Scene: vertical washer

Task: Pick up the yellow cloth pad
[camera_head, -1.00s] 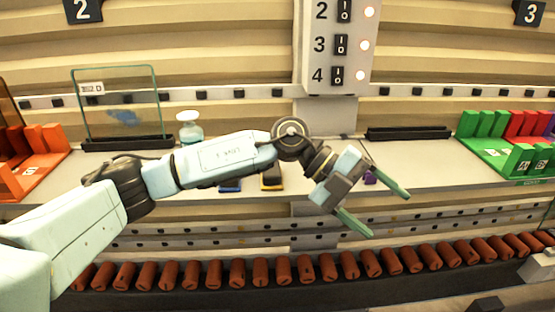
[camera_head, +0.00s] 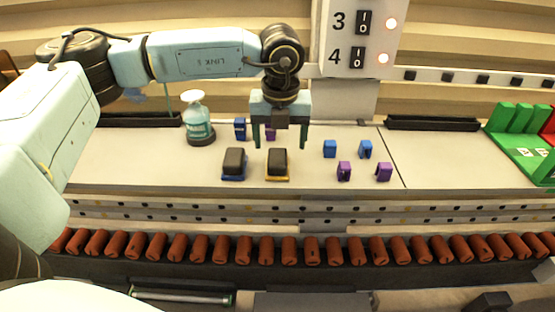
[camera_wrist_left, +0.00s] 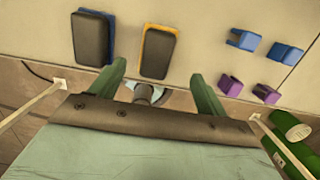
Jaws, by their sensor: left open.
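The yellow cloth pad (camera_head: 277,164) sits on the white shelf, a dark block with a yellow base edge. The wrist view shows the yellow cloth pad (camera_wrist_left: 158,52) too, ahead of the gap between the fingers. A similar dark pad with a blue base (camera_head: 234,164) sits just to its left; it also shows in the wrist view (camera_wrist_left: 92,38). My left gripper (camera_head: 281,140) points down, open and empty, with its fingertips appearing above and behind the yellow pad, apart from it. My right gripper is not in view.
A spray bottle (camera_head: 197,120) stands left of the pads. Small blue clips (camera_head: 330,149) and purple clips (camera_head: 344,171) lie to the right. A row of red-brown rollers (camera_head: 289,249) runs below the shelf.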

